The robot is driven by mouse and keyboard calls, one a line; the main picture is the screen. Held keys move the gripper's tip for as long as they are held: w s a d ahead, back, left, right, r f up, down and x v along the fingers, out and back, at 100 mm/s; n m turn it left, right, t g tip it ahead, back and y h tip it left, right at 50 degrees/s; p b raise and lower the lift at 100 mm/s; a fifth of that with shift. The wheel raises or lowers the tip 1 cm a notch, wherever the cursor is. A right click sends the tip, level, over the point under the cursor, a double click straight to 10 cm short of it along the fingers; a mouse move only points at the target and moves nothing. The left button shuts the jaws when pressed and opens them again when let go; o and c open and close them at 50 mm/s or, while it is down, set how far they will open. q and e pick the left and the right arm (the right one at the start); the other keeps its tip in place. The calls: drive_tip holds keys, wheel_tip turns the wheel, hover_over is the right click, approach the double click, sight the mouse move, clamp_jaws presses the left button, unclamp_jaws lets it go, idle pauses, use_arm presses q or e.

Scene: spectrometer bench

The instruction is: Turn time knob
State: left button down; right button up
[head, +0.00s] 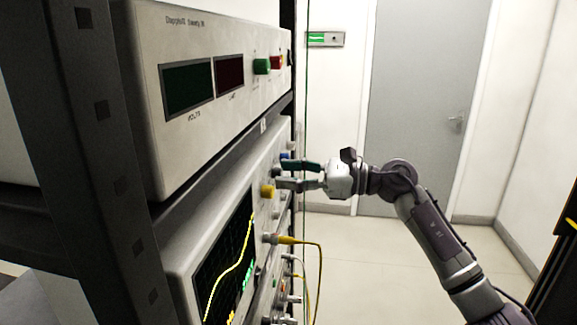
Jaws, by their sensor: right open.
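The oscilloscope (184,268) sits in the rack with its screen (225,262) showing a yellow trace. A yellow knob (267,191) stands out from its front panel, right of and above the screen. A blue knob (284,156) sits farther along the panel. I cannot read which one is the time knob. My right gripper (282,175) is open, its two fingers pointing left at the panel, close to the blue knob and just above the yellow one. Its fingertips hide part of the panel, and I cannot tell whether they touch a knob. My left gripper is out of view.
A power supply (150,100) with two dark displays and green and red knobs sits on the shelf above. Yellow cables (318,262) hang from the lower panel. A dark rack post (100,150) stands at left. Open floor (360,265) and a grey door (420,110) lie beyond.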

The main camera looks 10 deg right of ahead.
drive_tip(key=shift+a, duration=0.2)
clamp_jaws()
drive_tip(key=shift+m, duration=0.3)
drive_tip(key=m, duration=0.3)
drive_tip(key=shift+r, duration=0.1)
drive_tip(key=shift+m+p, duration=0.6)
drive_tip(key=shift+m, duration=1.4)
